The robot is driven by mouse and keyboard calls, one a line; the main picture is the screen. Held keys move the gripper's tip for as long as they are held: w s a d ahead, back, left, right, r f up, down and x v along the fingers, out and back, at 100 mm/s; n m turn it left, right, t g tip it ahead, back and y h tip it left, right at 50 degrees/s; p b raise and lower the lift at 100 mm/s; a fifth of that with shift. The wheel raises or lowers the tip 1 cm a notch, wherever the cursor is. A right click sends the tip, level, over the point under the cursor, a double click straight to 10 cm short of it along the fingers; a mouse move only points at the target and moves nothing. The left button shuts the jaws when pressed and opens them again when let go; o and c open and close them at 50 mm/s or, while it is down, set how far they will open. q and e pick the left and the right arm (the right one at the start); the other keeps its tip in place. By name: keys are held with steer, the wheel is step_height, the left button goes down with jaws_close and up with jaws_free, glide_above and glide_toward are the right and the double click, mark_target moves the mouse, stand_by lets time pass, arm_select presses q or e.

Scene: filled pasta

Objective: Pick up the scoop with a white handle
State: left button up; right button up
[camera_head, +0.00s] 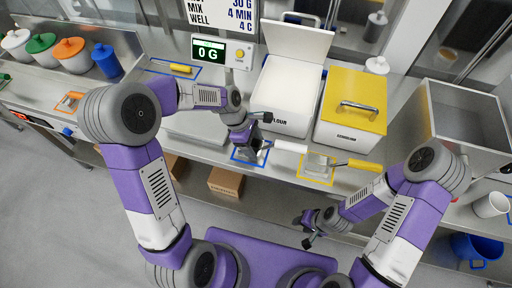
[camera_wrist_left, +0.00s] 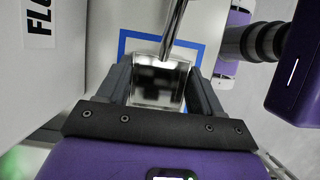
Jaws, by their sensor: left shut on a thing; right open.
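The scoop has a white handle (camera_head: 290,146) that points right over the counter. Its metal bowl (camera_wrist_left: 160,82) sits between the fingers of my left gripper (camera_wrist_left: 160,92) in the left wrist view, with its shaft running up the picture. In the head view my left gripper (camera_head: 256,137) is shut on the scoop over the blue-outlined square, and it partly hides the bowl. Whether the scoop touches the counter is unclear. My right gripper (camera_head: 303,230) is open and empty in front of the counter's front edge.
A yellow-handled scoop (camera_head: 350,164) lies on a yellow-outlined square to the right. Behind are the white flour bin (camera_head: 284,101) with its lid up and a yellow-lidded bin (camera_head: 352,107). A scale display (camera_head: 210,51) reads 0 G. An open metal container (camera_head: 465,115) stands at right.

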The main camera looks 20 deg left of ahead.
arm_select(q)
step_height(320, 180, up, 10)
steer(key=p, duration=0.2)
stand_by(0.4)
stand_by(0.6)
